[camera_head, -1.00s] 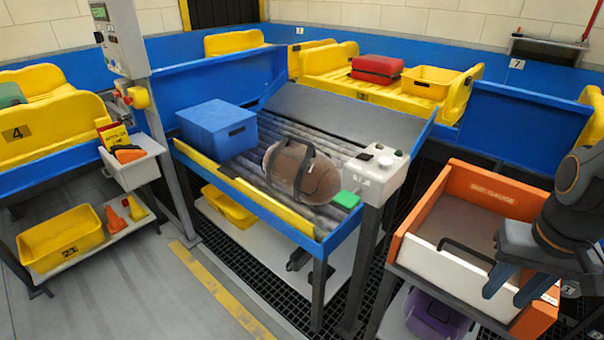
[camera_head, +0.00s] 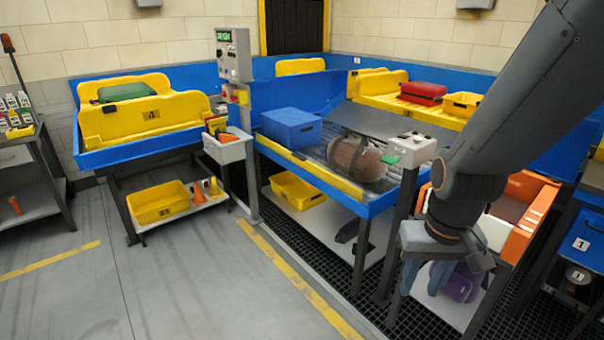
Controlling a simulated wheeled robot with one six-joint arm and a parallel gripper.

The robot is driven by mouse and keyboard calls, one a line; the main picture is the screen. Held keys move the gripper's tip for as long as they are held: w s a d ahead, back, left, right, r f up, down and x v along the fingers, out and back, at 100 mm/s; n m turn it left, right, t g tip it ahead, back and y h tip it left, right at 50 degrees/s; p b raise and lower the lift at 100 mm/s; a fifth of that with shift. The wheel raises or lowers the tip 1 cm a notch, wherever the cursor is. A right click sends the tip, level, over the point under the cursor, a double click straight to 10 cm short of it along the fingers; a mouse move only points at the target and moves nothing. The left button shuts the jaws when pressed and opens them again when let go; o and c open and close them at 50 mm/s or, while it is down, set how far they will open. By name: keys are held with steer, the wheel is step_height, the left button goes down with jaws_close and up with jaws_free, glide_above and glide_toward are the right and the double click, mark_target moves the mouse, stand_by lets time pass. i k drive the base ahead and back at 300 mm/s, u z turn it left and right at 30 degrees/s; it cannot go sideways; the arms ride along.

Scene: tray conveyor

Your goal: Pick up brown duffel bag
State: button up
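The brown duffel bag (camera_head: 356,160) with dark straps lies on the roller bed of the blue conveyor station (camera_head: 325,188), right of a blue bin. My gripper (camera_head: 462,277) hangs at the lower right, pointing down in front of the orange and white box. It is well to the right of the bag and apart from it. Its fingers look spread, with nothing seen between them.
The blue bin (camera_head: 291,128) stands left of the bag. A control box (camera_head: 408,150) with a green part stands at the station's right corner. The orange box (camera_head: 531,215) is behind my gripper, with a purple bag (camera_head: 462,285) below.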

mark_target(356, 157)
steer(key=u, duration=1.05)
steer(key=i, duration=2.2)
steer(key=z, duration=1.6)
steer(key=i, duration=1)
steer(key=z, duration=0.3)
